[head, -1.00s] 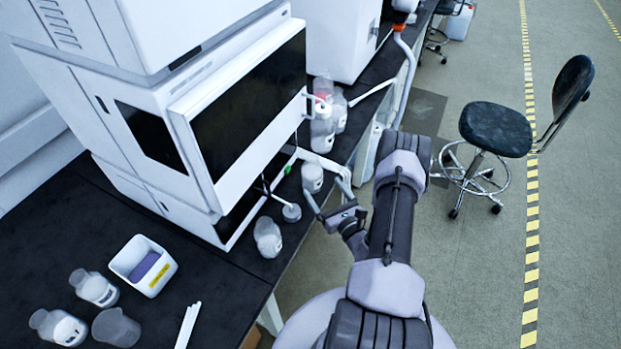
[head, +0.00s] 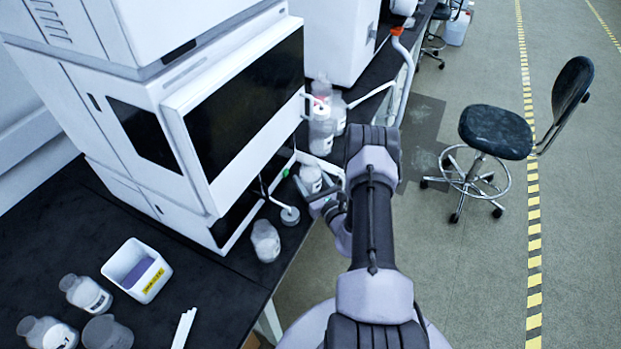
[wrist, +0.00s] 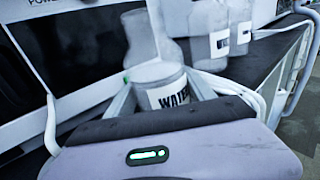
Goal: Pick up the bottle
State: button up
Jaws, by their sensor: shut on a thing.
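A clear bottle (head: 311,177) with a white label stands at the bench edge, beside the front of the white instrument. In the wrist view the bottle (wrist: 158,82) is upright, its label reading "WATE" with the rest hidden. My gripper (wrist: 160,88) is shut on its lower body, one finger on each side. In the head view my gripper (head: 322,192) is at the bottle, partly covered by my arm. The bottle's base is hidden behind my gripper, so I cannot tell whether it touches the bench.
Several bottles (head: 321,130) stand just behind. A round grey base (head: 290,215) and another bottle (head: 265,240) are at the front left. The white instrument (head: 170,95) rises close on the left. A white tub (head: 137,270) is farther left. A stool (head: 495,132) stands on the floor.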

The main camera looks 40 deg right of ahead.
grip_shut()
